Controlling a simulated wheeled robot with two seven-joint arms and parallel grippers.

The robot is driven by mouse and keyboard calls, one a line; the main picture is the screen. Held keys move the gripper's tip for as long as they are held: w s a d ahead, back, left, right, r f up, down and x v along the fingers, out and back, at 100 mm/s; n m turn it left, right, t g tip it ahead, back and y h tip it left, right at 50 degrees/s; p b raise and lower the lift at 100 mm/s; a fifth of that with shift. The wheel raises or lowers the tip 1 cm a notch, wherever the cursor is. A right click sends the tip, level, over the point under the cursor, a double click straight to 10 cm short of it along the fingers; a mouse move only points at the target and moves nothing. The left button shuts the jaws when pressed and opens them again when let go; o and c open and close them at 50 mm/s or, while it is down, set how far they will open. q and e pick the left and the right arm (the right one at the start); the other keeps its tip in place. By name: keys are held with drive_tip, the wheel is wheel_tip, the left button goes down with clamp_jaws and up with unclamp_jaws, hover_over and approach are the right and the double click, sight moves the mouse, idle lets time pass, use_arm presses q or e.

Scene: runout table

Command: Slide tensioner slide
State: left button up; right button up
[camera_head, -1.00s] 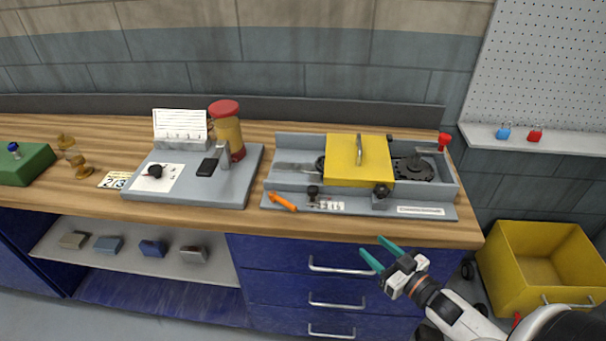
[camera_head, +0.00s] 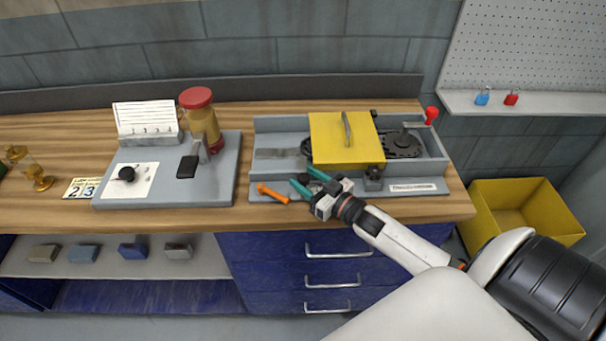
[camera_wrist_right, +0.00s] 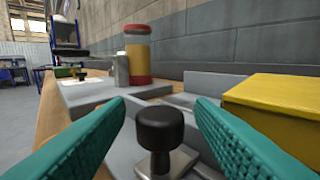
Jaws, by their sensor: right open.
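The tensioner slide appears as a black knob (camera_wrist_right: 160,128) on a small metal block in the right wrist view, standing upright. In the head view the knob (camera_head: 305,179) is small and partly hidden by my right gripper. It sits at the front of the grey tray (camera_head: 415,186) that holds the yellow cover (camera_head: 340,140). My right gripper (camera_head: 304,182) is open with teal fingers. In the right wrist view the fingers (camera_wrist_right: 160,135) stand on either side of the knob, with gaps and no visible contact. My left gripper is not in view.
An orange tool (camera_head: 272,193) lies left of my right fingers. A second dark knob (camera_head: 374,172) stands to the right. A red-topped handle (camera_head: 431,114) rises at the tray's right end. A grey board (camera_head: 215,180) with a red-lidded jar (camera_head: 201,120) is to the left.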

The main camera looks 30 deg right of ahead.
sight(294, 192)
drive_tip(key=shift+w, duration=0.35)
drive_tip(key=shift+w+a, duration=0.1)
drive_tip(key=shift+w, duration=0.15)
drive_tip(key=shift+c, duration=0.9)
clamp_jaws()
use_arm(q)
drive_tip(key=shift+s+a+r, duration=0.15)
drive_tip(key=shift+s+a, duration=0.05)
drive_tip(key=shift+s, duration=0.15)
use_arm(e)
drive_tip(key=shift+a, duration=0.1)
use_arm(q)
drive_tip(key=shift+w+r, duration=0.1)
use_arm(e)
drive_tip(key=shift+w+a, duration=0.35)
drive_tip(key=shift+a, duration=0.2)
drive_tip(key=shift+w+a, duration=0.35)
drive_tip(key=shift+a, duration=0.2)
drive_tip(key=shift+o, duration=0.9)
unclamp_jaws()
drive_tip(key=shift+s, duration=0.15)
